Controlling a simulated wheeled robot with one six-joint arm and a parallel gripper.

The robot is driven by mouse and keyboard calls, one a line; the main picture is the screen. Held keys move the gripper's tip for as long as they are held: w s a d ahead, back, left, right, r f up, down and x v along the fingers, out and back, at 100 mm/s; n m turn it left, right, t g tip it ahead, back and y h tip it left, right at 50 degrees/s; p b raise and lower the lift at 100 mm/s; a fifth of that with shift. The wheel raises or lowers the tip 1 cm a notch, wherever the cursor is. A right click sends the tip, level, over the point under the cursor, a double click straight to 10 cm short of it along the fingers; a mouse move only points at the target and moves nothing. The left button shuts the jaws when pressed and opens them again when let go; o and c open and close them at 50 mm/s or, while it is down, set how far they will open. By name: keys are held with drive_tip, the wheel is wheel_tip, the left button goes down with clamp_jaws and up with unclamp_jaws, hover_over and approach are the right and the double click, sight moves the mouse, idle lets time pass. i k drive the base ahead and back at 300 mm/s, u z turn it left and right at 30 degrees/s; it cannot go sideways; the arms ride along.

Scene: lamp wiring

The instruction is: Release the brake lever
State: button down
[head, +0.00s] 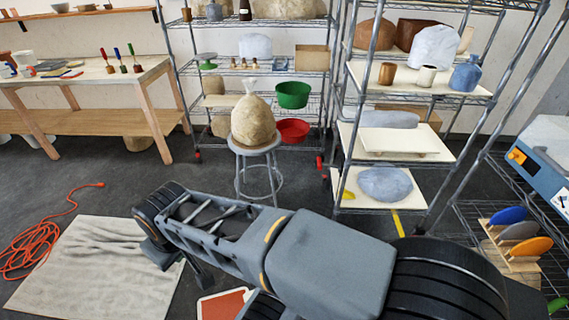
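Small red parts sit low on the wire racks by the casters. One red part (320,162) is at the right foot of the middle rack, and another red part (197,156) is at its left foot. They look like caster brake levers, but they are too small to tell whether they are pressed or raised. My arm (330,262) stretches across the foreground, well in front of both. Its grey link and black joints cover the floor there. The fingers of my gripper do not show.
A stool (257,151) with a bagged clay lump (252,120) stands before the middle rack. A shelf rack (375,215) stands to its right. An orange cable (35,235) and a canvas sheet (85,275) lie on the floor at left. A wooden table (90,78) stands behind.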

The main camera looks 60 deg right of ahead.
sight(319, 165)
drive_tip(key=z, duration=0.1)
drive_tip(key=i, duration=0.85)
drive_tip(key=z, duration=1.05)
drive_tip(key=i, duration=0.75)
drive_tip(key=z, duration=0.75)
